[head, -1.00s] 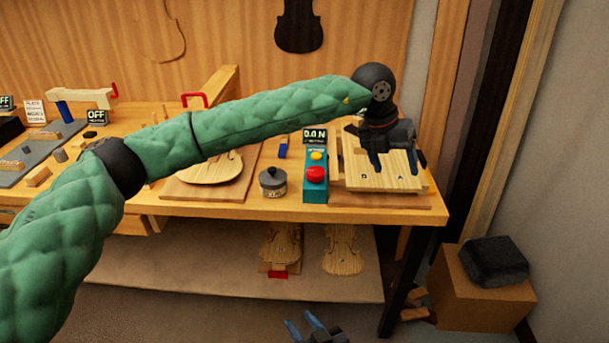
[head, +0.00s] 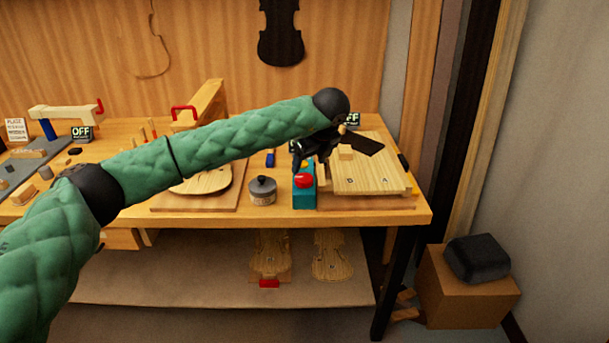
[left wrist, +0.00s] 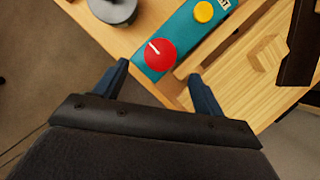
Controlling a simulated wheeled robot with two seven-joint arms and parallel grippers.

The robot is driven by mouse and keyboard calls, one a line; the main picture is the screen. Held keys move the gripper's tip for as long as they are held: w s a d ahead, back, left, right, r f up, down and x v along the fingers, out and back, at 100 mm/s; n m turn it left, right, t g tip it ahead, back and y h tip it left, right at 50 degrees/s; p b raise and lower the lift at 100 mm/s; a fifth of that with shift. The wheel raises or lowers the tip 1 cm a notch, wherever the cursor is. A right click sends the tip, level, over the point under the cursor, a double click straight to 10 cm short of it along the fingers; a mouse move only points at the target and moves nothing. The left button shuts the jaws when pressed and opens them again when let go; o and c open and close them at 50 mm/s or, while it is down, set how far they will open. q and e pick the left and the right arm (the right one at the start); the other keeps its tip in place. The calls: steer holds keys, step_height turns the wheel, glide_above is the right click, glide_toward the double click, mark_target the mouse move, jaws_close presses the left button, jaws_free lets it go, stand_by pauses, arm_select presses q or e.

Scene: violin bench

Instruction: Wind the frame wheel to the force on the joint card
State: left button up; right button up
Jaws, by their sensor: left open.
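A teal box (head: 304,196) at the front right of the bench carries a round red knob (head: 304,181) and a yellow button. In the left wrist view the red knob (left wrist: 160,55) has a short white mark, and the yellow button (left wrist: 203,12) lies beyond it. I cannot tell whether this knob is the frame wheel. My left gripper (head: 299,165) is open and empty above the box; in the left wrist view its fingertips (left wrist: 159,70) are either side of the knob, apart from it. No joint card is readable. My right gripper is out of view.
A wooden frame board (head: 372,180) with a dark plate (head: 363,146) adjoins the box on the right. A lidded pot (head: 262,191) stands to its left. A printed card (head: 16,130) stands far left, unreadable.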

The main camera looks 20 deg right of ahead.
mark_target(304, 177)
arm_select(q)
steer(key=p+x, duration=0.1)
steer(key=x, duration=0.4)
steer(key=shift+w+f, duration=0.1)
steer(key=shift+f, duration=0.2)
steer(key=shift+w+f, duration=0.2)
steer(key=shift+f, duration=0.35)
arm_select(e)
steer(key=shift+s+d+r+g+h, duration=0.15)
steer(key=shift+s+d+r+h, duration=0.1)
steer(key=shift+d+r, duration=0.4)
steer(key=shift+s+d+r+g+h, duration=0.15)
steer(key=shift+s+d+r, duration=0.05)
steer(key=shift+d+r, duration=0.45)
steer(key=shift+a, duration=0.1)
arm_select(q)
steer(key=c, duration=1)
